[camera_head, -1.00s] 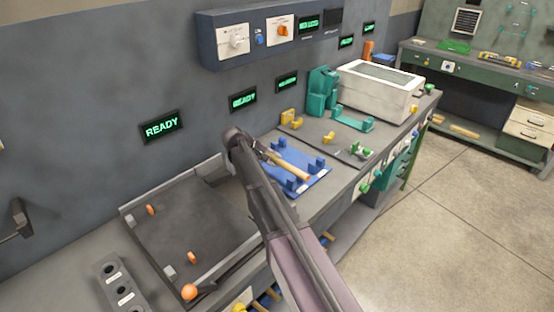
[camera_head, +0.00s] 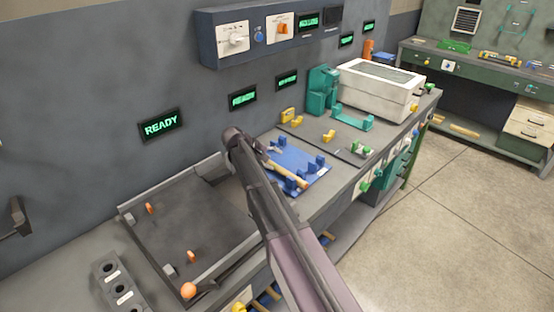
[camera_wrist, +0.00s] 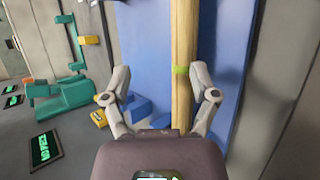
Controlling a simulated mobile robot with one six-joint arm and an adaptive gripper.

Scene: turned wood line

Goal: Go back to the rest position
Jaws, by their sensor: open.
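A pale wooden rod (camera_head: 287,174) lies over the blue fixture (camera_head: 318,181) on the bench. In the wrist view the rod (camera_wrist: 184,40), with a green band on it, runs upright through the picture in front of the blue plate (camera_wrist: 140,40). My gripper (camera_wrist: 159,74) is open. Its two fingers stand apart, with the rod between them in the picture, nearer the right finger. I cannot tell whether a finger touches the rod. In the head view my arm crosses in front of the bench and my gripper cannot be made out.
A dark tray (camera_head: 195,232) with orange pegs lies left of my arm. A grey holder (camera_head: 120,285) with round holes is at the front left. A white boxy machine (camera_head: 380,90) and a teal stand (camera_head: 322,90) are behind the blue fixture. Open floor (camera_head: 440,220) is at right.

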